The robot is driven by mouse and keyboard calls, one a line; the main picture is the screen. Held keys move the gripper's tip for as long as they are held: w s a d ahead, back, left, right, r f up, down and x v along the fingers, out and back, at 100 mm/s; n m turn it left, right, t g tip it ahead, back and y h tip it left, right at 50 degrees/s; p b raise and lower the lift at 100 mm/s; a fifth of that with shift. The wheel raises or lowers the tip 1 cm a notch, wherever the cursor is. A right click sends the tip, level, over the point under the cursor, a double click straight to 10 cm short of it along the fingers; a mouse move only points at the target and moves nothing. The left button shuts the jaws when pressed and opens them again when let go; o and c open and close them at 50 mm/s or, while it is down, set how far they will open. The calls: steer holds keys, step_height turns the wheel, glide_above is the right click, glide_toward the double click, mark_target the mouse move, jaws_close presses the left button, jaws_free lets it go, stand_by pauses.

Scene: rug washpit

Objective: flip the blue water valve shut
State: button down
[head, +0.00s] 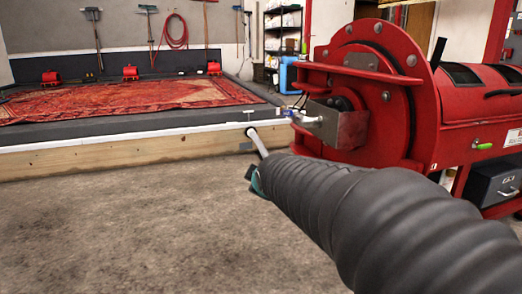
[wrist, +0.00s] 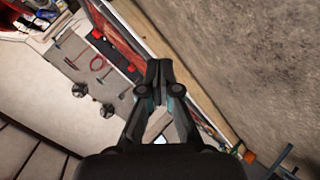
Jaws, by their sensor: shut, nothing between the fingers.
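A small blue part, which looks like the water valve's handle (head: 290,113), shows in the head view beside a silver fitting (head: 308,120) at the front of the red machine. It is too small to tell its exact angle. My gripper (wrist: 159,66) is shut and empty in the wrist view, its dark fingertips together. In the head view only a dark and teal bit of it shows beyond my black-sleeved arm, below and left of the valve and apart from it in the picture. I cannot make out the valve in the wrist view.
The big red drum machine (head: 455,115) fills the right side. A low wooden kerb (head: 110,160) edges the wash pit, where a red patterned rug (head: 140,98) lies. The concrete floor (head: 120,230) at front left is clear.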

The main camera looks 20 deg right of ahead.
steer(key=s+a+f+m+g, duration=0.2)
steer(key=s+a+f+m, duration=0.1)
steer(key=s, duration=0.5)
steer(key=s+a+f+m+g+y, duration=0.1)
steer(key=s+a+f+m+g, duration=0.1)
steer(key=s, duration=0.6)
steer(key=s+a+f+m+g+y, duration=0.1)
steer(key=s+a+f+m, duration=0.3)
steer(key=s, duration=0.5)
steer(key=shift+f+g, duration=0.35)
steer(key=shift+g, duration=0.05)
